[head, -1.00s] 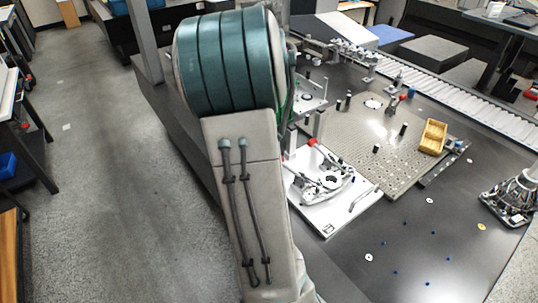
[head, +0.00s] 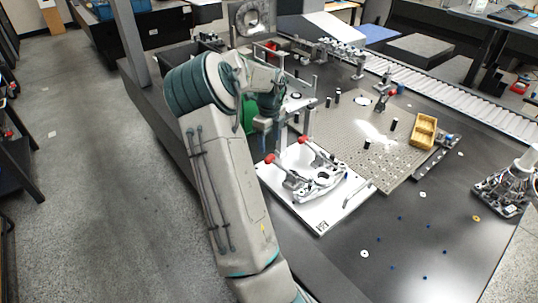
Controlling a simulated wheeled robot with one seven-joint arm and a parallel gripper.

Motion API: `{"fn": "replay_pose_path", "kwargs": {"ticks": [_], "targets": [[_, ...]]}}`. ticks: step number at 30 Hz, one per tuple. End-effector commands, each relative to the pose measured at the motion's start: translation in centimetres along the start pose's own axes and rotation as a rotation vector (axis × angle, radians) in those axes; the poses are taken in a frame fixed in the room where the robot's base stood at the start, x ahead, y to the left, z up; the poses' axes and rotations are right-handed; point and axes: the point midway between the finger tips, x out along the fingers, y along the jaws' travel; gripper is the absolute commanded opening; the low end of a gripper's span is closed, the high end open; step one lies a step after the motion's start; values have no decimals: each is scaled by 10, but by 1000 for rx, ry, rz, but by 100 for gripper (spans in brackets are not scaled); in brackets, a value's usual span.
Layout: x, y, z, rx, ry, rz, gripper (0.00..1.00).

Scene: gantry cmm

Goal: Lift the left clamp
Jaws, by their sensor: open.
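The left clamp (head: 284,175) is a metal toggle clamp with a red handle tip, at the left of a white fixture plate (head: 322,222). A similar right clamp (head: 318,151) with a red tip stands further back on the same plate. A light metal part (head: 318,182) with round openings lies between and under the clamps. My gripper (head: 271,140) is open, pointing down just above and behind the left clamp's red tip. It looks empty and apart from the clamp, though its fingers are small and partly hidden here.
A perforated grey plate (head: 362,150) with black pins and a yellow bin (head: 424,130) lies to the right. A roller conveyor (head: 460,95) runs behind. A cabled device (head: 510,186) stands at the far right. The dark table (head: 420,225) is fairly clear at the front right.

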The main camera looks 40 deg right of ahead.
Motion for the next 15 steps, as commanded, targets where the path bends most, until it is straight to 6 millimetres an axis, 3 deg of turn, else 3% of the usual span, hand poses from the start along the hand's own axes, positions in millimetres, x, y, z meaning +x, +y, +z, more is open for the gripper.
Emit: {"fn": "replay_pose_path", "kwargs": {"ticks": [6, 15], "targets": [[42, 0, 0, 1, 1, 1, 60], [65, 0, 0, 0, -1, 0, 60]]}}
